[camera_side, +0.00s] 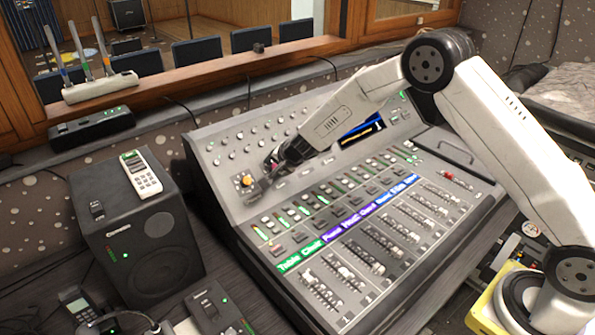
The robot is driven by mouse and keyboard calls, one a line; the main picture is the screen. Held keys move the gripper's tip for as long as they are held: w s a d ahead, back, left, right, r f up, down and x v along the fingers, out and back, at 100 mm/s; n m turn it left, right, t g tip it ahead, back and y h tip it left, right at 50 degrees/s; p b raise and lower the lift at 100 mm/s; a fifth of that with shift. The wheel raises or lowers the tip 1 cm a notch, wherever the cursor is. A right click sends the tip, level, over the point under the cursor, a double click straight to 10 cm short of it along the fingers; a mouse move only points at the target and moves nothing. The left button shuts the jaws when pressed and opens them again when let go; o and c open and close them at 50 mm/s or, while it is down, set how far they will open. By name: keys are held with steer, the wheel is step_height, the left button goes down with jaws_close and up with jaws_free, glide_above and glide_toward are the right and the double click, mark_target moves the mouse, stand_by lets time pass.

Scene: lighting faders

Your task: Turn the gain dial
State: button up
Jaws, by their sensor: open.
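A mixing console (225,205) stands in the middle of the side view, with a sloped upper panel bearing rows of small knobs. A yellow-orange knob (246,180) sits at the panel's lower left; it looks like the gain dial, but I cannot read a label. My gripper (257,188) is dark and open, reaching in from the right. Its fingers are beside the yellow knob, and I cannot tell whether they touch it. The arm and gripper hide part of the panel to the right of the knob.
Rows of faders (360,257) and a coloured label strip (345,228) lie below the panel. A black speaker (140,245) with a white remote-like handset (141,174) on top stands at the left. A wooden window ledge (210,72) runs behind the console.

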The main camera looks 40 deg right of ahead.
steer(key=shift+f, duration=0.1)
jaws_close()
